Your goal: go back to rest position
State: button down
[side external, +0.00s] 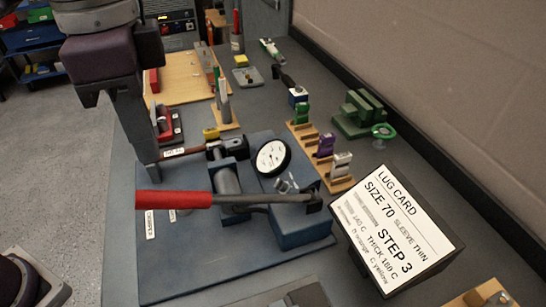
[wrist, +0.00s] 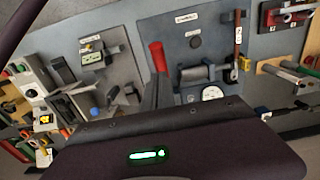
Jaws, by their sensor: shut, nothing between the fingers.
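My gripper (side external: 148,158) hangs from the purple and dark wrist at the upper left of the side view. Its fingers point down and look closed and empty. The tips are beside the left end of a brown bar with a white label (side external: 182,152), at the back left of the blue press. I cannot tell whether they touch it. The hydraulic press (side external: 230,180) has a red-handled lever (side external: 175,199) and a round gauge (side external: 271,157).
A lug card stand (side external: 395,230) is at the front right. A wooden rack (side external: 340,186) with coloured blocks and a green clamp (side external: 360,115) stand right of the press. A wooden board (side external: 180,82) lies behind. Bare grey bench shows at far right.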

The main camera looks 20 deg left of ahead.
jog(key=shift+a, duration=0.1)
jog(key=s+a+f+n+t, duration=0.2)
jog(key=s+a+n, duration=0.2)
jog(key=a, duration=0.3)
jog(key=s+a+f+n+t, duration=0.2)
jog(key=a+n, duration=0.3)
jog(key=a, duration=0.3)
jog(key=shift+s+t, duration=0.8)
jog(key=shift+s, duration=0.05)
